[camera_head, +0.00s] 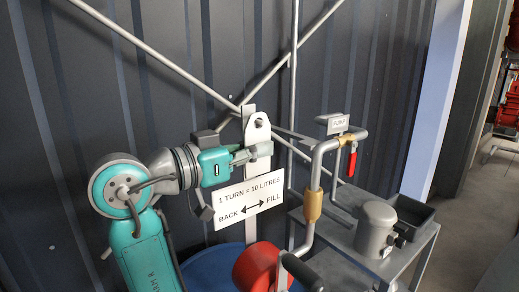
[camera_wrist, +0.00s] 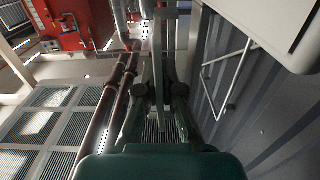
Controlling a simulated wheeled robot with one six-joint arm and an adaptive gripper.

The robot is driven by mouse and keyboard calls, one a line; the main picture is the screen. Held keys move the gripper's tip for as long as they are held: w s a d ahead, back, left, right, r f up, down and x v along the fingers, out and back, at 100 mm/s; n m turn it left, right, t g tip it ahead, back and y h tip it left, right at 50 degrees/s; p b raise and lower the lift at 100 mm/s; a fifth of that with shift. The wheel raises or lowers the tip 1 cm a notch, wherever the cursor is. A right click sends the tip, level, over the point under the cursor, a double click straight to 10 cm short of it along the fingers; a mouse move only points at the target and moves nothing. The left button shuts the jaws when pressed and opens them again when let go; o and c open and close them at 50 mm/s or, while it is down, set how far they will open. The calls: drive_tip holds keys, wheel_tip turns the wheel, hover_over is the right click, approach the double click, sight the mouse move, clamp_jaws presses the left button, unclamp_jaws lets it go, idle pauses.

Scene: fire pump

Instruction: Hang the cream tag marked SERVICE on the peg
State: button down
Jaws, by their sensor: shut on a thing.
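My gripper (camera_head: 255,153) reaches in from the left in the head view, in front of the grey upright post (camera_head: 249,232). It is shut on the lower part of a pale tag (camera_head: 257,132) with a rounded top and a hole near that top. The tag stands upright; no lettering is readable on it. The peg cannot be made out, and I cannot tell whether the hole is around it. In the wrist view the dark fingers (camera_wrist: 164,45) are close together, pointing away from the camera.
A white sign (camera_head: 248,201) about turns and litres is just below my gripper. A bent pipe with a red-handled valve (camera_head: 351,163) and a PUMP label (camera_head: 338,125) stands right. Below are a blue drum (camera_head: 215,271), a red part (camera_head: 257,268) and a grey table (camera_head: 415,240).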

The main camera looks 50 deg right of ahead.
idle(0.4)
drive_tip(key=c, duration=1.2)
unclamp_jaws()
drive_tip(key=shift+c, duration=0.2)
drive_tip(key=shift+a, duration=0.1)
drive_tip(key=shift+w+a, duration=0.15)
drive_tip(key=shift+a, duration=0.15)
drive_tip(key=v, duration=1.1)
drive_tip(key=shift+a, duration=0.15)
